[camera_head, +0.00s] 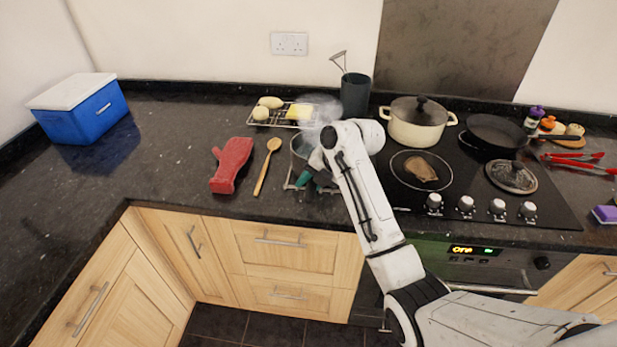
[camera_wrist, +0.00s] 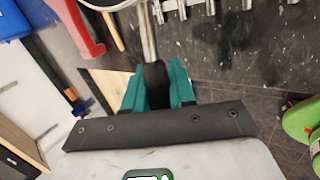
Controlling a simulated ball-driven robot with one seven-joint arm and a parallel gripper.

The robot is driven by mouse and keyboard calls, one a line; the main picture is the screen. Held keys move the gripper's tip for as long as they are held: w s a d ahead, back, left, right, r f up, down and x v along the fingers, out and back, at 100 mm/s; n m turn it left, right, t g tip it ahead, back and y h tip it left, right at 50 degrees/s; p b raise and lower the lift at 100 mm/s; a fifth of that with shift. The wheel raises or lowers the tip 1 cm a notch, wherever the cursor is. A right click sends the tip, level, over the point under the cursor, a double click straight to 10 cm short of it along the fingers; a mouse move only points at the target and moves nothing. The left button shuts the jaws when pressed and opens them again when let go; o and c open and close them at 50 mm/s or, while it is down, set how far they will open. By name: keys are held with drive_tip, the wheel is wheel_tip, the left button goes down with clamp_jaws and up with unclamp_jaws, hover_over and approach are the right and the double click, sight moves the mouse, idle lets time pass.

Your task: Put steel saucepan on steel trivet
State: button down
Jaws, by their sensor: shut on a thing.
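The steel saucepan (camera_head: 299,147) is at the middle of the counter in the head view, partly hidden behind my arm. Its steel handle (camera_wrist: 149,40) runs down to a dark grip in the wrist view. My gripper (camera_head: 304,178) has teal fingers, and in the wrist view (camera_wrist: 156,88) they are closed on that dark grip from both sides. I cannot tell whether the pan touches the trivet.
A wooden spoon (camera_head: 267,168) and a red mitt (camera_head: 231,165) lie left of the pan. A rack with yellowish food (camera_head: 283,112) and a dark utensil pot (camera_head: 355,95) stand behind. The hob (camera_head: 460,195), with a cream pot (camera_head: 416,125), is to the right. The left counter is mostly clear.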

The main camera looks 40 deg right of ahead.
drive_tip(key=c, duration=1.3)
unclamp_jaws()
drive_tip(key=shift+s+a+f, duration=0.1)
drive_tip(key=shift+f, duration=0.1)
drive_tip(key=o, duration=0.4)
drive_tip(key=shift+c, duration=0.2)
drive_tip(key=shift+r, duration=0.1)
drive_tip(key=shift+r, duration=0.1)
drive_tip(key=b+v, duration=0.1)
drive_tip(key=v, duration=1.1)
drive_tip(key=shift+b, duration=0.35)
